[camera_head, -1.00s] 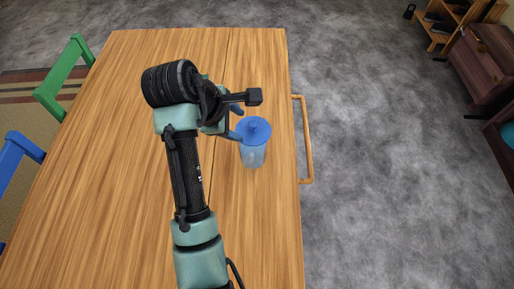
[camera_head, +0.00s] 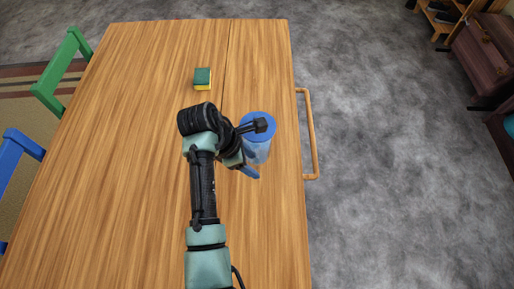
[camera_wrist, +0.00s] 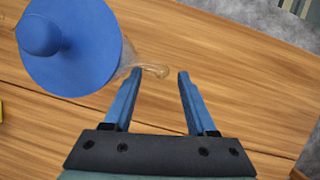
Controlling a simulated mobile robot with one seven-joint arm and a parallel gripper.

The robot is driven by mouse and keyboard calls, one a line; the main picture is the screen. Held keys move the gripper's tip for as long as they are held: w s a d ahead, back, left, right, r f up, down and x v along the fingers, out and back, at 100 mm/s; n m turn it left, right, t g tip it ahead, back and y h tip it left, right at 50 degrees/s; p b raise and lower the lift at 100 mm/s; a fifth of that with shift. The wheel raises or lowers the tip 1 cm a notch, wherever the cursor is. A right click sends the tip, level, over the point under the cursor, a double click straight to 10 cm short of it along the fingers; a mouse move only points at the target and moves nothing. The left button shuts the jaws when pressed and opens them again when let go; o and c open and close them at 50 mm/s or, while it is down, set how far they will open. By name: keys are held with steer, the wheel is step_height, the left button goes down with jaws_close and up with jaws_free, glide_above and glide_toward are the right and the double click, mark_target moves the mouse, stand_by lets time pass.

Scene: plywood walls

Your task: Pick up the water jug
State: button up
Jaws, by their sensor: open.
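The water jug (camera_head: 258,154) is clear with a blue lid and stands upright on the wooden table, right of centre in the head view. In the wrist view its round blue lid (camera_wrist: 80,55) fills the upper left. Its clear handle (camera_wrist: 154,70) reaches right, to between or just beyond my fingertips; the depth is hard to tell. My gripper (camera_wrist: 158,74) is open, with nothing gripped. In the head view my gripper (camera_head: 248,170) is close beside the jug at its lower left, and my arm partly covers the lid.
A green and yellow sponge (camera_head: 202,78) lies on the table (camera_head: 130,140) farther back. A green chair (camera_head: 62,70) and a blue chair (camera_head: 20,150) stand at the left. A wooden rail (camera_head: 311,135) sticks out from the table's right edge.

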steer(key=shift+x, duration=1.5)
jaws_close()
steer(key=shift+a+r, duration=0.1)
steer(key=shift+r, duration=0.05)
